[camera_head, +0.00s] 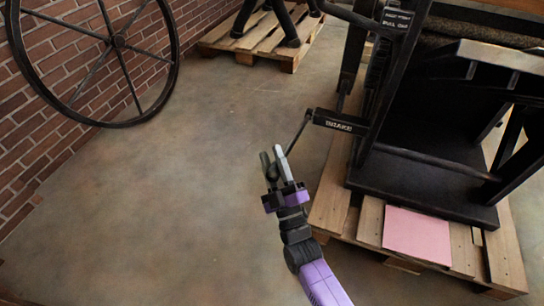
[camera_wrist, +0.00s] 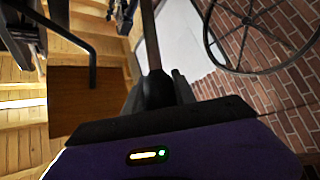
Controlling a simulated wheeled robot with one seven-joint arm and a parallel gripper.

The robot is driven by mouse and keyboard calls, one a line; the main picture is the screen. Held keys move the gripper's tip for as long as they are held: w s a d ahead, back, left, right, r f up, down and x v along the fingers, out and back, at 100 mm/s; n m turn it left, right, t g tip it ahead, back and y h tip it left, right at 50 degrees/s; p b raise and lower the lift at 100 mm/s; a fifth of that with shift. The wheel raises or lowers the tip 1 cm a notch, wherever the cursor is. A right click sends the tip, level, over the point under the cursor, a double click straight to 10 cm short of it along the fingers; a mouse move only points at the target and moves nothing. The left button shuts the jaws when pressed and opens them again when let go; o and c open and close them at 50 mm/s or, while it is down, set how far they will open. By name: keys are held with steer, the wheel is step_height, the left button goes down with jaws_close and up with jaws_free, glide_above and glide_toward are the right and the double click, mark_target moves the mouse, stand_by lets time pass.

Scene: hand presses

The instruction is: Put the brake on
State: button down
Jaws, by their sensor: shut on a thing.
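The black press (camera_head: 430,160) stands on a wooden pallet at the right of the head view. A black block with white lettering that reads like BRAKE (camera_head: 340,122) juts out from its left side. The thin brake lever (camera_head: 298,134) slopes down and left from that block to my gripper (camera_head: 274,158). In the wrist view the lever's rod (camera_wrist: 150,40) runs down to a black handle (camera_wrist: 157,90), which sits between the fingers of my gripper (camera_wrist: 158,86). My gripper is shut on this handle. The fingers partly hide the handle's lower end.
A pink sheet (camera_head: 417,235) lies on the pallet (camera_head: 330,205) at the press's foot. A large spoked wheel (camera_head: 120,42) stands against the brick wall (camera_head: 40,80). Another pallet (camera_head: 262,42) lies at the back. The floor left of my arm is clear.

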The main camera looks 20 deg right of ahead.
steer(key=shift+s+a+f, duration=0.15)
steer(key=shift+a+f, duration=0.05)
steer(key=shift+f, duration=0.4)
steer(key=c, duration=1.3)
jaws_free()
steer(key=shift+o, duration=1.3)
steer(key=shift+r, duration=0.15)
steer(key=shift+d, duration=0.1)
steer(key=p+v, duration=0.1)
steer(key=v, duration=0.6)
steer(key=shift+s+p, duration=0.35)
